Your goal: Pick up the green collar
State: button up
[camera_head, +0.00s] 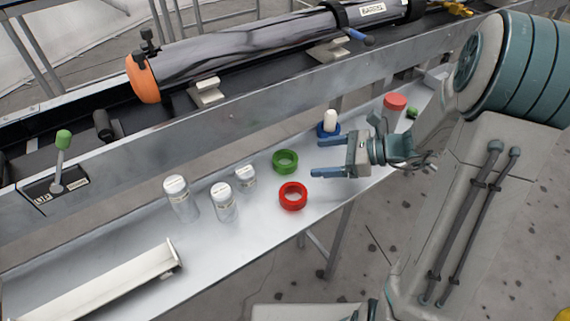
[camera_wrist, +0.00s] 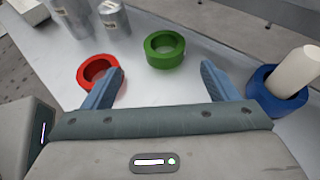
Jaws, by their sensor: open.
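The green collar (camera_head: 285,155) is a thick ring lying flat on the grey metal shelf (camera_head: 150,262). In the wrist view the green collar (camera_wrist: 165,58) lies ahead of my fingers, near the top middle, with nothing in its hole. My gripper (camera_head: 318,163) is open and empty, to the right of the collar in the head view. In the wrist view my gripper (camera_wrist: 162,78) has its two blue fingers spread, with the collar beyond the gap between their tips. The collar is apart from both fingers.
A red ring (camera_head: 293,203) lies close to the green collar; it shows by the left finger (camera_wrist: 85,75). A blue ring (camera_head: 322,134) holds a white cylinder (camera_head: 330,118). Several silver canisters (camera_head: 222,203) stand left. A white channel (camera_head: 100,285) lies front left. A rail wall (camera_head: 235,110) rises behind.

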aim_at(277, 158)
jog(key=x, duration=0.4)
jog(key=shift+a+f+b, duration=0.1)
jog(key=shift+a+b, duration=0.05)
jog(key=shift+b, duration=0.15)
jog(key=x, duration=0.2)
jog(key=b+x, duration=0.1)
jog(key=x, duration=0.2)
jog(key=shift+w, duration=0.45)
jog(key=shift+r, duration=0.2)
jog(key=c, duration=1.1)
